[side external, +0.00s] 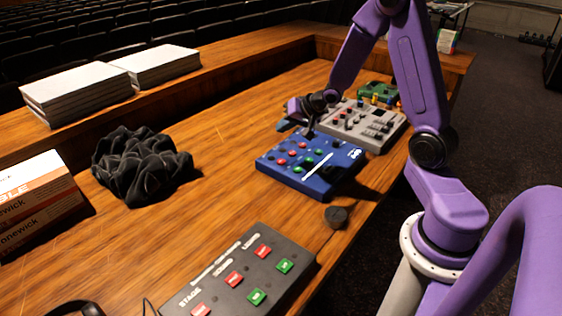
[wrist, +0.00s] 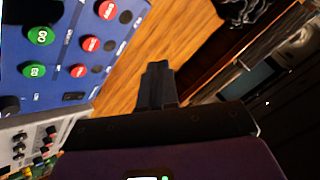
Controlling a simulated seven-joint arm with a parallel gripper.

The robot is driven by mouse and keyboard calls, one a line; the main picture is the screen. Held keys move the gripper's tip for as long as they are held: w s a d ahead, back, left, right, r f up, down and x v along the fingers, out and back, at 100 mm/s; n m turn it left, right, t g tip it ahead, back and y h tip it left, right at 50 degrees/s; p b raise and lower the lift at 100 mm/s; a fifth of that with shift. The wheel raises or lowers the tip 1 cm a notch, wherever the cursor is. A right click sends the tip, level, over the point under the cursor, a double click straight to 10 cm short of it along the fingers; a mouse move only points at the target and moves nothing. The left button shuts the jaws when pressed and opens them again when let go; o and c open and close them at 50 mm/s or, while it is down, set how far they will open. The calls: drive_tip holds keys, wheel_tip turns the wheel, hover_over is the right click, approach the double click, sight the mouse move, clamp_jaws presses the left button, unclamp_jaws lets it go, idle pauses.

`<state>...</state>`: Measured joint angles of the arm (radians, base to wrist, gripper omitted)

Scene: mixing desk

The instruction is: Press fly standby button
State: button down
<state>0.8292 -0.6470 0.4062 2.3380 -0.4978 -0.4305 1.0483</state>
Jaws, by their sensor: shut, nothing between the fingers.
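The blue control box (side external: 282,178) lies on the wooden desk with green and red round buttons on top; its labels are too small to read in the side view. In the wrist view the blue box (wrist: 58,92) fills the upper left, with green GO buttons (wrist: 41,36) and red buttons (wrist: 90,43) beside them. The red labels are not clearly legible, so I cannot tell which one is fly standby. My gripper (side external: 310,131) is shut and empty, above the back edge of the blue box. In the wrist view its fingertips (wrist: 157,66) point over bare wood beside the box.
A grey mixer (side external: 360,120) stands just behind the blue box, with a green device (side external: 376,90) beyond. A black button panel (side external: 225,262) lies in front, and a small black knob (side external: 336,216) sits near the desk edge. A crumpled black cloth (side external: 140,165) lies left.

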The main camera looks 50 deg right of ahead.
sight(284, 162)
drive_tip(key=shift+f, duration=4.45)
drive_tip(key=shift+f, duration=0.2)
drive_tip(key=shift+f, duration=0.2)
drive_tip(key=shift+f, duration=0.35)
drive_tip(key=shift+r, duration=0.8)
